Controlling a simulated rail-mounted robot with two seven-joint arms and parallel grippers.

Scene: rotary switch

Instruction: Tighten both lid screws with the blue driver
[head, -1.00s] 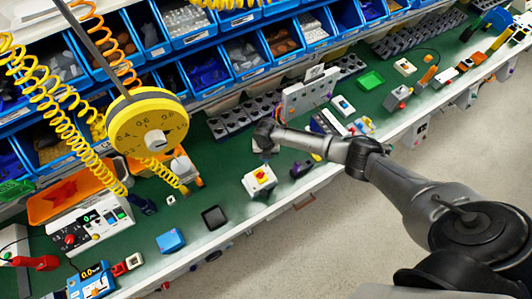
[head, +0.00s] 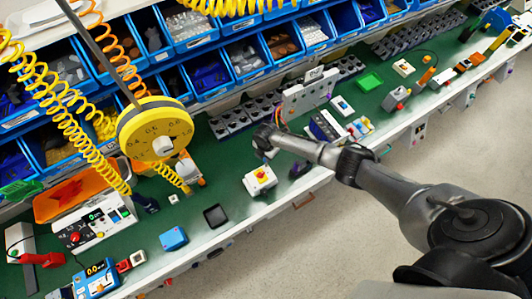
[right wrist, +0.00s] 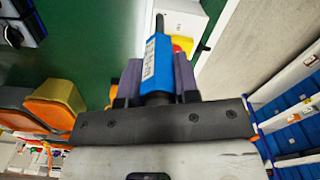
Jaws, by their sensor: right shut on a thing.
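The white switch box (head: 260,181) with a yellow plate and red knob sits near the bench's front edge. Its white body (right wrist: 188,14) shows at the top of the right wrist view, the knob partly covered. My right gripper (head: 265,143) is above the bench, just behind the box in the head view. In the right wrist view its fingers (right wrist: 158,82) are shut on the blue driver (right wrist: 154,62), whose dark shaft points up the picture towards the box. I cannot tell whether the tip touches it. The lid screws are too small to make out. My left gripper is not in view.
A yellow reel (head: 155,132) hangs over the bench at left. A black square tray (head: 215,216) and a blue block (head: 173,239) lie left of the box. A grey upright panel (head: 307,96) stands behind. Green bench surface between them is clear.

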